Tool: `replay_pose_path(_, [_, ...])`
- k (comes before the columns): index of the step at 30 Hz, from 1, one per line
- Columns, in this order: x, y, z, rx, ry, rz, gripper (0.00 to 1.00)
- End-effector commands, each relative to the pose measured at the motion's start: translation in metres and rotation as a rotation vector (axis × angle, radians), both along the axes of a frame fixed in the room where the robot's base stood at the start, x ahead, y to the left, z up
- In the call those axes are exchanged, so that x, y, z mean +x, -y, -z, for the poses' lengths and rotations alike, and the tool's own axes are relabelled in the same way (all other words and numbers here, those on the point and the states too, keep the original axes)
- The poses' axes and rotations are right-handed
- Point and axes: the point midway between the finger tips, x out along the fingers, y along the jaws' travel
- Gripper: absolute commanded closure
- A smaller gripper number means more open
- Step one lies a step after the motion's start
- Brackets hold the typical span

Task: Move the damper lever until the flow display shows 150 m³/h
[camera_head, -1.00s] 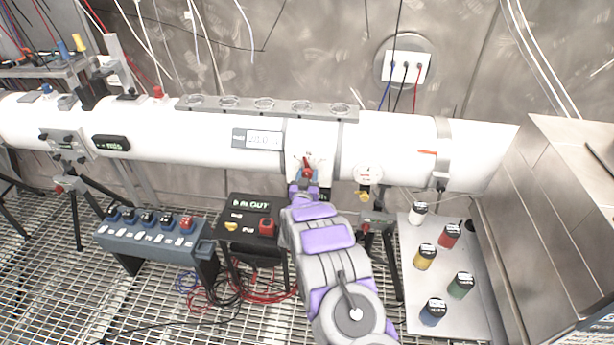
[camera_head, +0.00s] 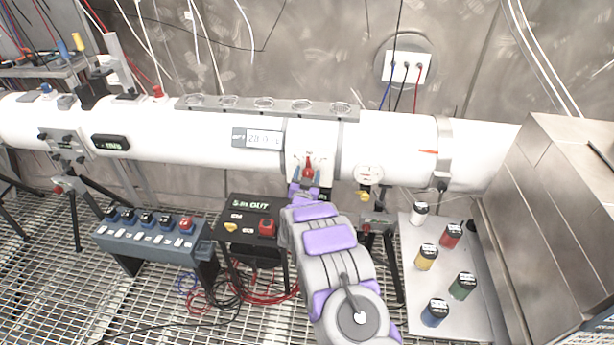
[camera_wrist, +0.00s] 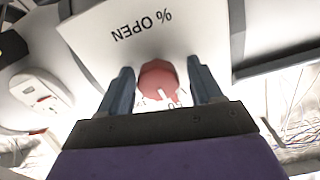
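The red damper lever (camera_head: 308,168) sits on a white plate on the front of the white pipe. In the wrist view its red round part (camera_wrist: 160,76) lies between my two fingers, below the "% OPEN" lettering. My gripper (camera_head: 308,190) is just below the lever in the head view. Its blue fingers (camera_wrist: 162,88) are apart, one on each side of the red part, with narrow gaps. A pale display (camera_head: 257,139) on the pipe seems to read 28.0, its unit unclear. A black display (camera_head: 111,143) farther left shows green digits too small to read.
A round gauge (camera_head: 369,175) hangs right of the lever. A black box (camera_head: 250,215) with a red button and a blue-grey button panel (camera_head: 150,236) stand below left. A metal plate (camera_head: 455,310) with several coloured jars lies right, beside a large steel box (camera_head: 545,200).

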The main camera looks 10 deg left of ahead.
Motion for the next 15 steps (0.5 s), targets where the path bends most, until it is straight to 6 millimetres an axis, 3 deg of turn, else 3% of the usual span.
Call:
replay_pose_path(10, [-0.001, 0.001, 0.0, 0.0, 0.0, 0.001, 0.29])
replay_pose_path(15, [-0.014, 0.0, -0.001, 0.0, -0.001, 0.001, 0.29])
